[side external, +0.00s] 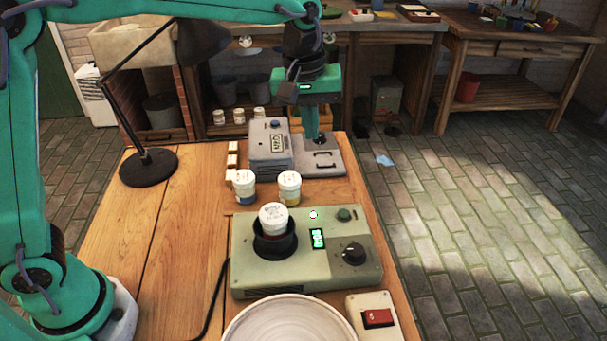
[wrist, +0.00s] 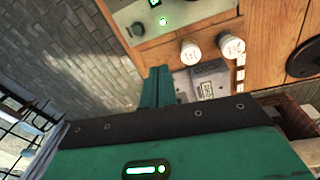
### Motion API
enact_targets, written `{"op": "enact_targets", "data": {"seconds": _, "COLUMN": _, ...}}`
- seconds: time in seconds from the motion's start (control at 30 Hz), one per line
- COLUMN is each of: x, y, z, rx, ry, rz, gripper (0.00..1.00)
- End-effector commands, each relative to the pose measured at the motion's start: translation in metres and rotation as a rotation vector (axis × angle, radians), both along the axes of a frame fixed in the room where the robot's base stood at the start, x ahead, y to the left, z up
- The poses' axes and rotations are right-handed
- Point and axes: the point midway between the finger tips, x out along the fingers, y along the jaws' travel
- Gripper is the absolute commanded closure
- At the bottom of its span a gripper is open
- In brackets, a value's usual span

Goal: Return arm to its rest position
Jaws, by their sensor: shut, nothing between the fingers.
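My gripper (side external: 318,128) hangs pointing down over the far end of the wooden table in the side view, beside a grey box-shaped device with a flat plate. Its green fingers are together and hold nothing. In the wrist view the shut fingers (wrist: 158,88) show near the middle, with the grey device (wrist: 203,80) just to their right. Whether the fingertips touch the flat plate (side external: 325,160) I cannot tell.
A green-grey machine (side external: 300,275) with a dial holds a white-lidded jar (side external: 273,217). Two more jars (side external: 243,185) (side external: 289,187) stand behind it. A round plate (side external: 290,320) is at the front. A black lamp (side external: 148,168) stands at the left. Open floor lies to the right.

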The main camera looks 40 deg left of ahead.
Motion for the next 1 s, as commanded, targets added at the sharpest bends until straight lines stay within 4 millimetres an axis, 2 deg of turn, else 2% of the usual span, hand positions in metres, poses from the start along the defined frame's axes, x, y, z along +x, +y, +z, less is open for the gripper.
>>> {"op": "enact_targets", "data": {"seconds": 0.2, "x": -0.032, "y": 0.038, "z": 0.022, "rx": 0.002, "ry": -0.066, "rz": -0.091, "gripper": 1.0}}
{"op": "enact_targets", "data": {"seconds": 0.5, "x": -0.081, "y": 0.081, "z": 0.038, "rx": 0.025, "ry": -0.154, "rz": -0.222, "gripper": 1.0}}
{"op": "enact_targets", "data": {"seconds": 0.73, "x": -0.121, "y": 0.109, "z": 0.039, "rx": 0.059, "ry": -0.221, "rz": -0.319, "gripper": 1.0}}
{"op": "enact_targets", "data": {"seconds": 1.0, "x": -0.169, "y": 0.136, "z": 0.03, "rx": 0.116, "ry": -0.295, "rz": -0.431, "gripper": 1.0}}
